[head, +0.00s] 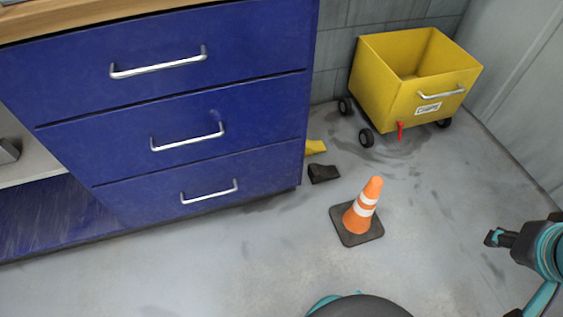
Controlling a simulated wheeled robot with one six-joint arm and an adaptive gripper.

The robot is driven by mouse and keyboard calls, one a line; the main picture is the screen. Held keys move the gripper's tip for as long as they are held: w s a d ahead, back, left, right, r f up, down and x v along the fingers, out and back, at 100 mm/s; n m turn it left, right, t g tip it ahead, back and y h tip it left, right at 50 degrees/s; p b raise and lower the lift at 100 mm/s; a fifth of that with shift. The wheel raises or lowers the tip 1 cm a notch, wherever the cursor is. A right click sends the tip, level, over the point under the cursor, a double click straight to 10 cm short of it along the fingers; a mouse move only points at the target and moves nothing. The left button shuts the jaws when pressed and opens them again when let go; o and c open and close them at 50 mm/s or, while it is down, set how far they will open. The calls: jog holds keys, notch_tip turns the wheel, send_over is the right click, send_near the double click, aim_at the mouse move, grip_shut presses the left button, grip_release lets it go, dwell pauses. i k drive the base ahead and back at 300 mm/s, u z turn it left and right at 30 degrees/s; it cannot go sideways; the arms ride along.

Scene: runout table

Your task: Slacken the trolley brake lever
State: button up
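The yellow trolley (385,92) stands in the back right corner on small dark wheels. It is an open-topped bin with a silver handle (441,94) and a white label on its front. The red brake lever (400,130) is small and sits low at the trolley's front edge, hanging roughly downward. What looks like my gripper (492,238) is at the right edge, dark with teal parts, well in front of the trolley and apart from the lever. Its fingers are too small to tell whether they are open.
An orange and white cone (362,207) on a dark base stands on the floor in front of the trolley. A dark block (323,173) and a yellow piece (315,147) lie beside the blue drawer cabinet (250,110). Walls close the corner behind and right. Floor right of the cone is clear.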

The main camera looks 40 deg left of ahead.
aim_at(400, 124)
jog(key=u, duration=0.5)
jog(key=k, duration=0.15)
jog(key=z, duration=0.35)
jog(key=i, duration=0.85)
jog(key=u, duration=0.45)
